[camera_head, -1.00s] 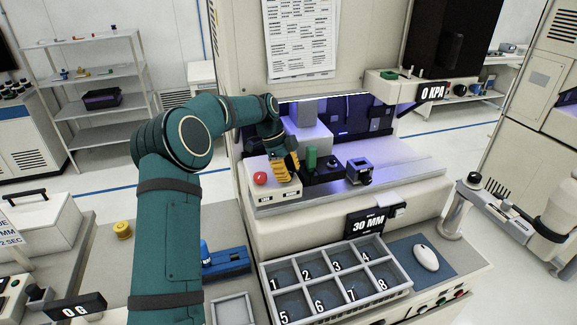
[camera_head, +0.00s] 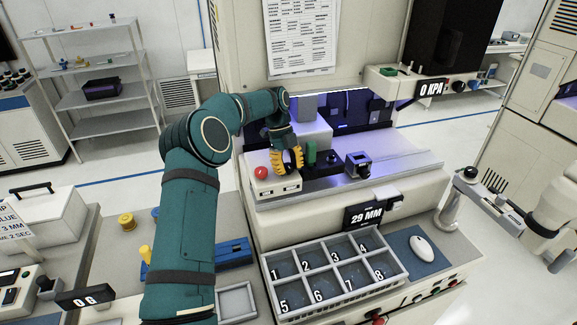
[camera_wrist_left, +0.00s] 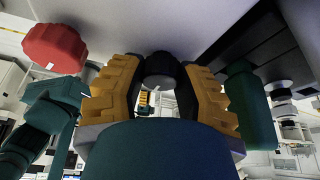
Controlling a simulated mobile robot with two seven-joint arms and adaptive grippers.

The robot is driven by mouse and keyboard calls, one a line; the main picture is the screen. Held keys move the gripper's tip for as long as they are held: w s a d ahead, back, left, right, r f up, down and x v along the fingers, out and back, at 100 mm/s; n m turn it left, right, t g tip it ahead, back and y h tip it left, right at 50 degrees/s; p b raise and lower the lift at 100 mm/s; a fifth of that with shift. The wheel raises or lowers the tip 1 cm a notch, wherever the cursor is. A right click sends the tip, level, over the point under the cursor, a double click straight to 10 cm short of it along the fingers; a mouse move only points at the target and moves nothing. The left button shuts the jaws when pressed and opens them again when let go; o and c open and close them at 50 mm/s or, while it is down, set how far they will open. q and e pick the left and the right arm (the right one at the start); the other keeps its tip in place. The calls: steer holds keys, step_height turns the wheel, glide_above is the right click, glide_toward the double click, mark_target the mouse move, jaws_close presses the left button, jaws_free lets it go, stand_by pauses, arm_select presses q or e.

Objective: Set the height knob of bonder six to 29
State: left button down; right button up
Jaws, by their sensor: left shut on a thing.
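The bonder's height display (camera_head: 367,216) reads 29 MM in the head view. My left gripper (camera_head: 287,160) is at the small front panel of the bonder, between a red button and a green part. In the left wrist view, my left gripper's (camera_wrist_left: 160,80) yellow ridged fingers are shut on a dark round knob (camera_wrist_left: 160,68). The fingers hide this knob in the head view. No number six label is readable on this bonder.
A red button (camera_head: 261,173) sits just left of the fingers and a green part (camera_head: 311,152) just right. A black camera-like block (camera_head: 358,164) stands farther right. Below are a numbered tray (camera_head: 335,279) and a white mouse (camera_head: 423,247). Another display (camera_head: 431,89) reads 0 KPA.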

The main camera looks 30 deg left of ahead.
arm_select(q)
steer(key=shift+f, duration=0.15)
steer(key=c, duration=0.6)
jaws_free()
